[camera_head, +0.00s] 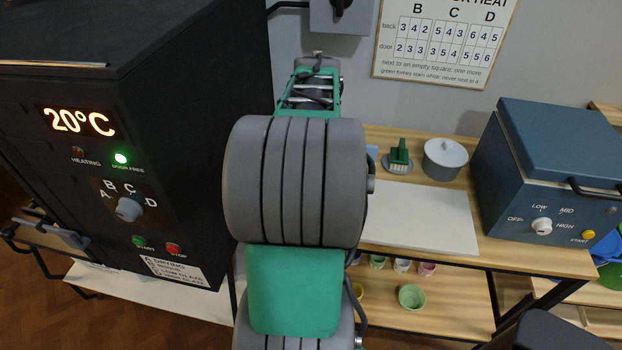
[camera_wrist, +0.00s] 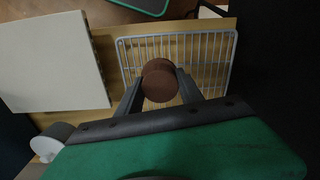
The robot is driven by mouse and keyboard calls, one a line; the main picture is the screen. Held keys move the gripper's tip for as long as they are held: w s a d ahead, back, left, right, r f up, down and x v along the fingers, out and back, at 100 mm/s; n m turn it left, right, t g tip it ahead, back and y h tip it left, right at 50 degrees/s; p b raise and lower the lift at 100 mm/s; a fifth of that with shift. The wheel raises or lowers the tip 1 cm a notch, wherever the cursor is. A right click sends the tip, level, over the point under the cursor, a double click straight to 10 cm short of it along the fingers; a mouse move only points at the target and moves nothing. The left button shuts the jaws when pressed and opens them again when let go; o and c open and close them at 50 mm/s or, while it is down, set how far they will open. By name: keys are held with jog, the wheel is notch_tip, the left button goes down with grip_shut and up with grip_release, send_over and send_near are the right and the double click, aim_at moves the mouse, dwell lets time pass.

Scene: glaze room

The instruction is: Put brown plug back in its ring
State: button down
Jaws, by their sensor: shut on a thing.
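The brown plug (camera_wrist: 159,84) is round and shows end-on in the wrist view. My gripper (camera_wrist: 160,76) is shut on it, with one dark finger on each side. The plug shows over a white wire rack (camera_wrist: 215,50); how far it is above the rack I cannot tell. I cannot make out the plug's ring in either view. In the head view my own arm fills the middle and hides my gripper and the plug.
In the wrist view a pale slab (camera_wrist: 50,65) lies left of the rack. In the head view a black kiln (camera_head: 150,130) stands left, a blue kiln (camera_head: 545,165) right. A lidded grey pot (camera_head: 445,163) and green brush (camera_head: 398,155) stand behind a white board (camera_head: 425,218).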

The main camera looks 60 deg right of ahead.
jog(key=f, duration=0.1)
jog(key=w+f, duration=0.1)
jog(key=f, duration=0.1)
jog(key=d+f, duration=0.1)
jog(key=shift+w+f, duration=0.25)
jog(key=shift+f, duration=0.4)
jog(key=c, duration=0.8)
grip_release()
